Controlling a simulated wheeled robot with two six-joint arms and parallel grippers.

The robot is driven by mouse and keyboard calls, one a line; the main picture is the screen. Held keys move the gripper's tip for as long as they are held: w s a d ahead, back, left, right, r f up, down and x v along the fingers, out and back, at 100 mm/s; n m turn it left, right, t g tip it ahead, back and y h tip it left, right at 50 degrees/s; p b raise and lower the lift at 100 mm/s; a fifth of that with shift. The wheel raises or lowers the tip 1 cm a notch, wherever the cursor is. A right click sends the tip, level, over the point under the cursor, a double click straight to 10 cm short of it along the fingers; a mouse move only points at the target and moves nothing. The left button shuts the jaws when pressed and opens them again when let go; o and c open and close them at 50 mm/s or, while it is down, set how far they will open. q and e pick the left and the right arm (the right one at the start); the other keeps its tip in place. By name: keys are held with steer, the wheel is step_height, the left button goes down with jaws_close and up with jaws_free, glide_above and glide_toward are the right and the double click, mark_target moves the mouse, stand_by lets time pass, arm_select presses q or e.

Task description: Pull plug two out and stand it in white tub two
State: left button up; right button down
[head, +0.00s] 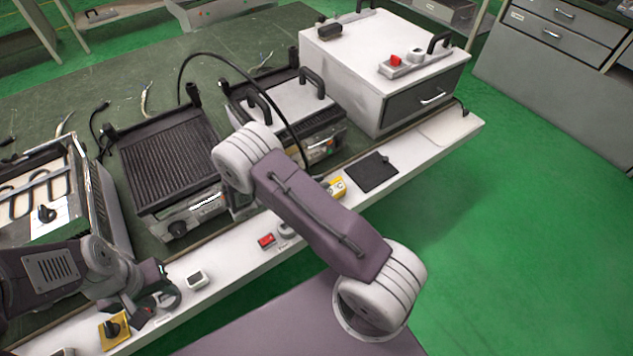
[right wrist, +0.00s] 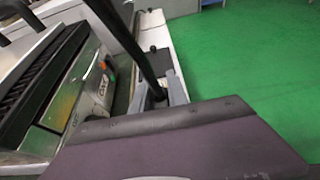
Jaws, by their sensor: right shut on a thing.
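My right gripper (right wrist: 160,95) is shut on a dark plug, mostly hidden between the fingers. A thick black cable (right wrist: 125,38) runs up from it in the right wrist view. In the head view my right arm hides this gripper, and the black cable (head: 268,93) arcs over the grills and down behind the arm. A small white square tub-like piece (head: 195,279) sits on the front ledge; another pale round piece (head: 286,230) is partly hidden by my arm. No number is readable on either. My left gripper (head: 150,301) is low over the ledge at left, its jaws unclear.
A ribbed grill (head: 168,160), a lidded press (head: 285,98) and a large white oven (head: 385,60) stand along the bench. Green floor is free at right.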

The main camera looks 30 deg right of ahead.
step_height(320, 180, down, 6)
steer(key=b, duration=0.4)
steer(key=shift+a+r, duration=0.15)
steer(key=shift+r, duration=0.1)
stand_by(1.6)
steer(key=shift+f+b, duration=1.75)
steer(key=shift+f, duration=0.7)
steer(key=c, duration=1.2)
jaws_free()
steer(key=shift+r, duration=0.1)
